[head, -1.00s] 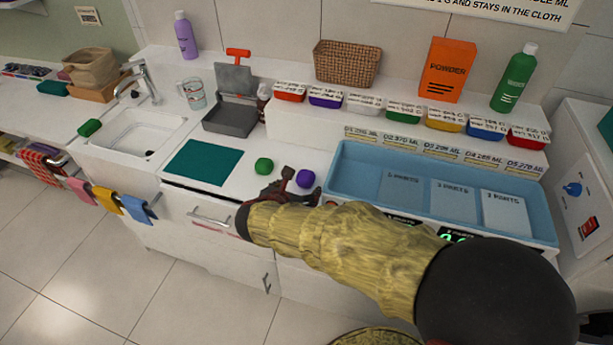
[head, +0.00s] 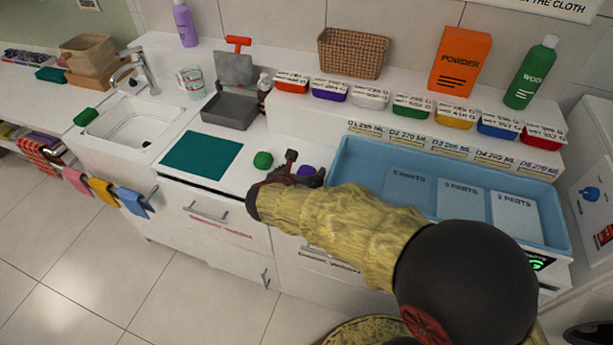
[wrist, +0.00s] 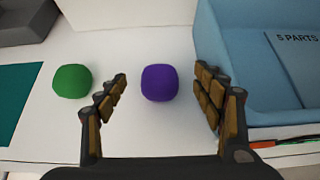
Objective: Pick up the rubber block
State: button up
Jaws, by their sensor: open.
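A rounded purple block (wrist: 160,83) sits on the white counter in the wrist view, between the two fingers and slightly beyond them. In the head view the purple block (head: 306,171) is partly hidden by my gripper. A rounded green block (wrist: 72,81) lies left of the fingers, and it also shows in the head view (head: 263,160). I cannot tell from looks which of them is rubber. My gripper (head: 302,168) is open and empty, low over the counter, with its fingers to either side of the purple block's line.
A blue tray (head: 350,160) stands close on the right. A teal mat (head: 201,156) lies to the left, with a grey press (head: 230,108) behind. Another green block (head: 86,117) sits by the sink (head: 130,125). Small labelled bins (head: 370,96) line the shelf behind.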

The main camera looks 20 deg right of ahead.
aim_at(306, 170)
jog(key=b+x, duration=0.1)
jog(key=x, duration=0.3)
jog(key=shift+a+f+b, duration=0.1)
jog(key=shift+f+b, duration=0.05)
jog(key=shift+b, duration=0.15)
jog(key=shift+c, duration=0.8)
jog(key=c, duration=1.1)
jog(key=shift+c, duration=0.6)
